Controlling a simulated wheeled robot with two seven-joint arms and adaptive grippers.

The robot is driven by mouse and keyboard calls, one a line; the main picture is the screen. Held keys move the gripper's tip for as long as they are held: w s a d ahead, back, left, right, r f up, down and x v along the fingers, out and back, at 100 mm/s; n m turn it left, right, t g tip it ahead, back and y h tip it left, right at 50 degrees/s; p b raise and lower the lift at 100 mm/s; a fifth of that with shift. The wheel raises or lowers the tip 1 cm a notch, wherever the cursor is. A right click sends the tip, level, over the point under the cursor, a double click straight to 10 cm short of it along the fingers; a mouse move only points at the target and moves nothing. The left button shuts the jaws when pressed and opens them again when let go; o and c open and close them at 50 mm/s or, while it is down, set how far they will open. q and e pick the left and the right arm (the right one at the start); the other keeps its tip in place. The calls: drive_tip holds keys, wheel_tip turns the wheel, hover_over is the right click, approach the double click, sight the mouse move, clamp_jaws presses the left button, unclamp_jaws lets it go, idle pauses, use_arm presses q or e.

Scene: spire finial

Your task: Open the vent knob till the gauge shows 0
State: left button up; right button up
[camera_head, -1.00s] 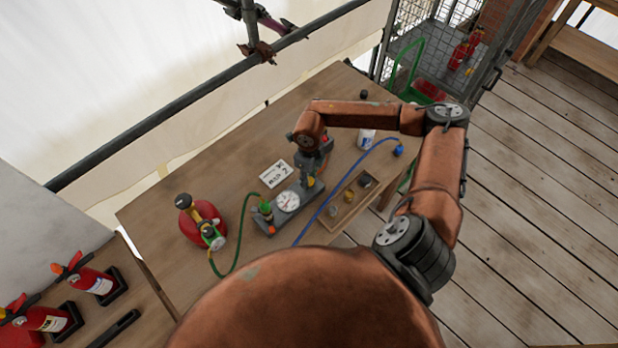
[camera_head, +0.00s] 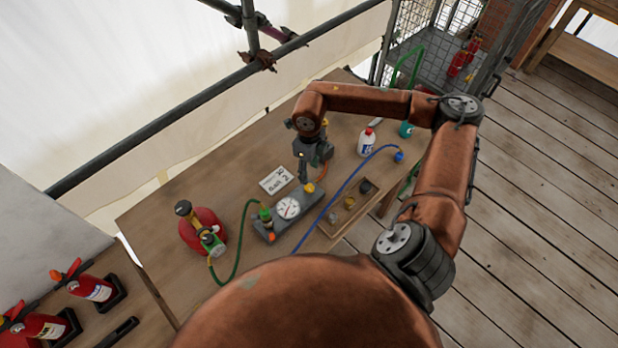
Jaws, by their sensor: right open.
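The round white gauge (camera_head: 288,208) sits on a grey manifold block (camera_head: 296,217) on the table. Its needle is too small to read. A yellow knob (camera_head: 309,188) is at the block's far right end. A green fitting (camera_head: 265,214) and an orange knob (camera_head: 272,238) are at its left end. I cannot tell for sure which knob is the vent. My right gripper (camera_head: 303,178) is open and empty, pointing down just above and beside the yellow knob; contact cannot be told. My left gripper is out of view.
A green hose (camera_head: 240,245) runs to a red cylinder (camera_head: 200,230); a blue hose (camera_head: 345,187) crosses to the right. A printed card (camera_head: 276,180), a tray of small fittings (camera_head: 333,222) and a white bottle (camera_head: 367,142) are close by.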

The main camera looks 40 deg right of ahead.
wheel_tip(320, 180, up, 2)
drive_tip(key=shift+r, duration=0.15)
idle(0.6)
